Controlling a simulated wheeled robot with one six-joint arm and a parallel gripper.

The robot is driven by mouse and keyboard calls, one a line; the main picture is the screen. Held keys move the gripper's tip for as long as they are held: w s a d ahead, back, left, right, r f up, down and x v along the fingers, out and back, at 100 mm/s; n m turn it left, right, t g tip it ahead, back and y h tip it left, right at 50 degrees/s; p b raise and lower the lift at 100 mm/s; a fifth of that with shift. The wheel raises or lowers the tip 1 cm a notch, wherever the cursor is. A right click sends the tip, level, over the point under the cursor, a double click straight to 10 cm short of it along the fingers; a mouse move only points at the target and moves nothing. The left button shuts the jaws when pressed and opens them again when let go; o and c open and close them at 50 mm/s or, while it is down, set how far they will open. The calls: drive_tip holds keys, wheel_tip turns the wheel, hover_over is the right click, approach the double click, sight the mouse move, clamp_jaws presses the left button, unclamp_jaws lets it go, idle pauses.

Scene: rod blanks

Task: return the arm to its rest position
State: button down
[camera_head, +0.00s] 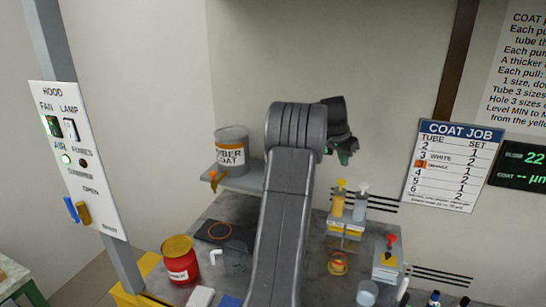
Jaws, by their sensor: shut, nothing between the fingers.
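My arm (284,215) rises from the bottom middle of the head view and bends over at the top, above the grey workbench (205,262). My gripper (345,155) is at the dark end of the arm, right of the bend, pointing down with a bit of green at its tip. It is shut and holds nothing. It is high above the bench, apart from everything, with the pale wall behind it. Its fingers are small and partly hidden by the wrist.
A labelled can (231,150) stands on a shelf left of my arm. A red pot (179,262) is at the left of the bench. Pump bottles (360,203) stand right of my arm. A hood panel (78,155) on a post is far left. The air around my gripper is clear.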

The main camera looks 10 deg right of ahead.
sight(343, 180)
drive_tip(key=shift+f+b, duration=2.1)
drive_tip(key=shift+f, duration=0.7)
